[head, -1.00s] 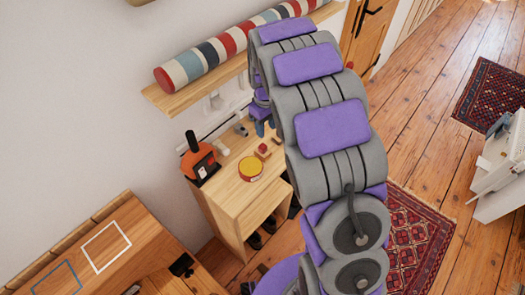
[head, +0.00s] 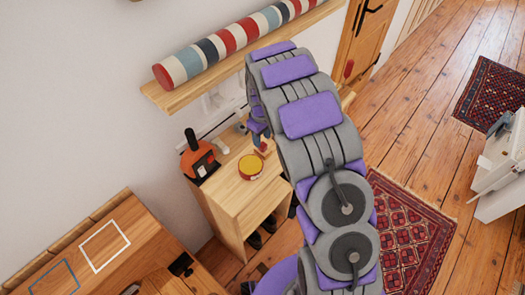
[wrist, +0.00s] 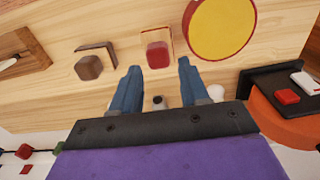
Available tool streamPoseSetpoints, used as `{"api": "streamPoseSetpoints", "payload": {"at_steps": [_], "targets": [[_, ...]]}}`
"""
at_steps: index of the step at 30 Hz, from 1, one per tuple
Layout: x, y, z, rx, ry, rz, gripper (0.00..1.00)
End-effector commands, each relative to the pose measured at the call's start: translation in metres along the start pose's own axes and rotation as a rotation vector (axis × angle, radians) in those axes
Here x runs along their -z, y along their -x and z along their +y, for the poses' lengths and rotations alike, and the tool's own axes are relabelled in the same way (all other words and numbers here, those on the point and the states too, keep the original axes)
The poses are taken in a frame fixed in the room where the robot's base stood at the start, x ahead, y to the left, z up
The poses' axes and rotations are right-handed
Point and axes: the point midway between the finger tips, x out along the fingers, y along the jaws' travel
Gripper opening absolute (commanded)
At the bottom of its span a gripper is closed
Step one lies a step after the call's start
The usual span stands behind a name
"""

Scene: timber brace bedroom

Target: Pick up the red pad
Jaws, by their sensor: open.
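In the wrist view a small red pad (wrist: 158,55) with rounded edges lies on the light wooden top of a small cabinet (wrist: 120,20). My gripper (wrist: 158,72) is open and empty, its two blue fingers apart. The pad shows just beyond and between the fingertips; I cannot tell the height gap. In the head view my gripper (head: 258,138) is over the cabinet top, mostly hidden behind my arm, and a bit of red shows beside it.
A yellow disc with a red rim (wrist: 222,28) lies close to the pad, and a brown block (wrist: 89,67) lies on its other side. An orange and black object (head: 199,160) stands at the cabinet's left. A striped roll (head: 225,42) lies on a shelf above.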

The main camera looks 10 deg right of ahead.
Motion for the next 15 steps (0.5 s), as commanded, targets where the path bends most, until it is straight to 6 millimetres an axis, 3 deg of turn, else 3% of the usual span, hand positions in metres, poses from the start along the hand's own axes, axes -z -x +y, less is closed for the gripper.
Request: {"api": "streamPoseSetpoints", "payload": {"at_steps": [9,15], "targets": [[-0.002,-0.044,0.002,0.001,0.001,-0.002,0.45],[-0.002,-0.049,0.002,0.000,0.000,0.000,0.45]]}}
